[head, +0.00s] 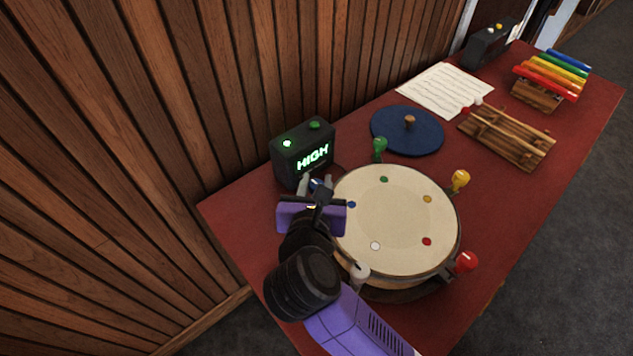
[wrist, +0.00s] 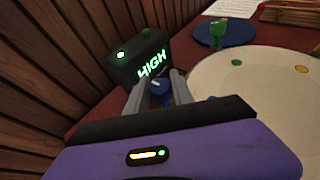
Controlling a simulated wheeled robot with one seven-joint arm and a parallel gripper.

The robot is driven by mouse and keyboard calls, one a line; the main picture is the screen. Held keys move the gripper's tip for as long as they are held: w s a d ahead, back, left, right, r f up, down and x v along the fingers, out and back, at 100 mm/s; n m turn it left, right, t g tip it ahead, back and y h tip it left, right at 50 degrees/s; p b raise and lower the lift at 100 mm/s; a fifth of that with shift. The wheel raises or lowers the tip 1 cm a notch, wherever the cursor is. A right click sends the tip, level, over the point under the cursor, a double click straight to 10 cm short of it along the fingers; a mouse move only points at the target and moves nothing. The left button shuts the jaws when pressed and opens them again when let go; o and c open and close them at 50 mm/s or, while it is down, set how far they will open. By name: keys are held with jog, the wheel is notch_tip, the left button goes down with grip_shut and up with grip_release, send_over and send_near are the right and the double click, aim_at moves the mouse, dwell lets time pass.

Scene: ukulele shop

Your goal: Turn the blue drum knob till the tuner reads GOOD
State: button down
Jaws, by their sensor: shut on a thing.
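The drum (head: 395,225) stands on the red table with a pale head marked by coloured dots. Its blue knob (wrist: 161,93) is at the rim nearest the tuner, and my gripper (wrist: 157,92) is shut on it from above. In the head view my gripper (head: 317,184) hides most of the knob. The tuner (head: 302,152) is a black box just behind the knob; its lit green display (wrist: 152,64) reads HIGH. Green (head: 379,146), yellow (head: 460,178), red (head: 466,262) and white (head: 359,271) knobs stand around the drum's rim.
A blue disc with a wooden knob (head: 407,132), a sheet of music (head: 445,90), a bamboo rack (head: 507,138), a coloured xylophone (head: 552,75) and a dark box (head: 490,45) lie farther back. A wood-panelled wall (head: 130,120) rises close behind the tuner.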

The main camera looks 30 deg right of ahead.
jog(key=shift+r+n+y+p, duration=0.15)
jog(key=shift+n+y+p, duration=0.25)
jog(key=shift+p, duration=0.35)
jog(key=n+t+y+p, duration=0.1)
jog(key=p, duration=0.1)
jog(key=shift+s+d+r+p, duration=0.1)
jog(key=shift+p, duration=0.3)
jog(key=n+y+p, duration=0.2)
jog(key=p, duration=0.2)
jog(key=shift+t+p, duration=0.3)
jog(key=shift+t, duration=0.1)
jog(key=n+y+p, duration=0.1)
jog(key=p, duration=0.2)
jog(key=shift+y+p, duration=0.3)
jog(key=shift+n+p, duration=0.3)
jog(key=shift+p, duration=0.2)
jog(key=shift+f+n+y+p, duration=0.3)
jog(key=shift+y+p, duration=0.2)
jog(key=shift+p, duration=0.55)
jog(key=c, duration=1.1)
grip_release()
